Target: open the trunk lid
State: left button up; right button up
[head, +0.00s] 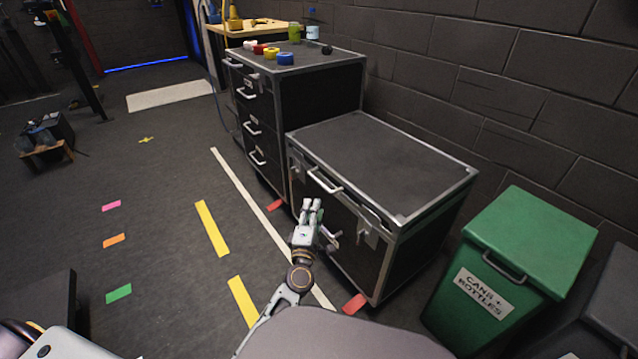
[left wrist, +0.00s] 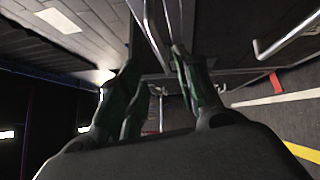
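The black trunk with metal edges stands at the centre right in the head view. Its flat lid (head: 385,165) is closed. A silver handle (head: 325,181) is on the upper front, and a metal latch (head: 370,232) sits to its right. My left gripper (head: 311,204) is in front of the trunk, just below the handle in the picture; I cannot tell whether they touch. In the left wrist view its fingers (left wrist: 158,85) are apart, with a metal edge showing between and beyond them. A silver handle bar shows right of the fingers (left wrist: 285,32). My right gripper is not in view.
A black drawer cabinet (head: 320,90) with tape rolls on top stands left of the trunk. A green bin (head: 530,240) stands to its right, and a brick wall (head: 490,80) is behind. The floor left of the trunk is mostly clear, with coloured tape marks.

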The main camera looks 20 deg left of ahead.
aim_at(319, 182)
pick_arm(q)
jog(key=w, duration=0.3)
jog(key=w+a+r+b, duration=0.1)
jog(key=w, duration=0.3)
jog(key=w+b, duration=0.1)
jog(key=w, duration=0.3)
jog(key=shift+w+a+r, duration=0.25)
jog(key=shift+a, duration=0.05)
jog(key=shift+w, duration=0.4)
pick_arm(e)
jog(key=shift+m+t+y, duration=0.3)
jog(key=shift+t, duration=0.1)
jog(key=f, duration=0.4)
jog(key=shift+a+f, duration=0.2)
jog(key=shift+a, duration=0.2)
pick_arm(q)
jog(key=shift+r, duration=0.1)
jog(key=shift+c, duration=0.3)
grip_shut()
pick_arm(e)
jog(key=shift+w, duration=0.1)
